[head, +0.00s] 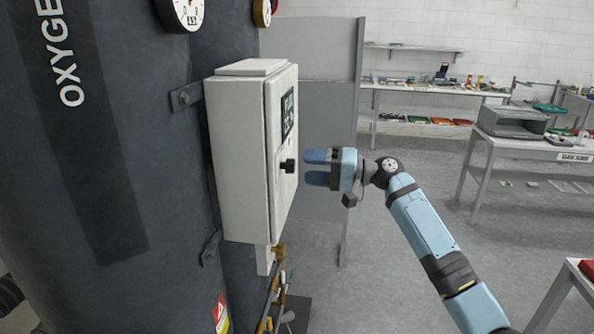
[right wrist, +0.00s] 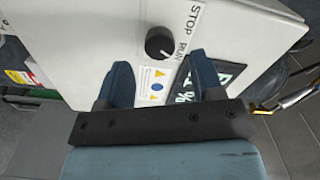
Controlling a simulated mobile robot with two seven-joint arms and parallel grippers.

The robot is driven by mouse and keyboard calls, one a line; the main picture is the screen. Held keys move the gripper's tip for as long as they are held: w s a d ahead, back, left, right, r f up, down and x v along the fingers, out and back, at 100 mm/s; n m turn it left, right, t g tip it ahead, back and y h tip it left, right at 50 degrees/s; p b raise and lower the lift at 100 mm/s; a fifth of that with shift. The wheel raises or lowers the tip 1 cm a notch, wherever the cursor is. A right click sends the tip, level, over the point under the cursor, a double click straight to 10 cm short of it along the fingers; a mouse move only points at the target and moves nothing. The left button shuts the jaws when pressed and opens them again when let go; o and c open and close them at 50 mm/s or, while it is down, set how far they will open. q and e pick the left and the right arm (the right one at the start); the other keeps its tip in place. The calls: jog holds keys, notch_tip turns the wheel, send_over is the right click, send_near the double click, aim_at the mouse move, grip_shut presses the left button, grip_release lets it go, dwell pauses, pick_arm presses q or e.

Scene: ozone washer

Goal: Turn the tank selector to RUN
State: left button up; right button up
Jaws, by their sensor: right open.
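The tank selector is a round black knob (head: 288,165) on the front of a white control box (head: 238,155). In the right wrist view the knob (right wrist: 160,43) sits beside a white label (right wrist: 183,28) reading STOP and RUN. I cannot surely tell which word it points to. My right gripper (head: 312,168) is open, with its two blue fingers facing the knob and a small gap between. In the right wrist view the fingertips (right wrist: 160,60) lie either side of the knob's line, short of it and empty. My left gripper is not in view.
The box is fixed to a large dark oxygen tank (head: 60,180) with gauges (head: 187,12) above. A dark display (head: 288,113) is on the box front above the knob. Yellow pipes (head: 272,298) run below. Open floor (head: 400,240) and workbenches (head: 545,150) lie to the right.

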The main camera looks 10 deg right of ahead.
pick_arm(q)
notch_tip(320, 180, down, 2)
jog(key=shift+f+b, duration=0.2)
jog(key=shift+b, duration=0.7)
pick_arm(e)
jog(key=v, duration=0.9)
jog(key=shift+s+d, duration=0.1)
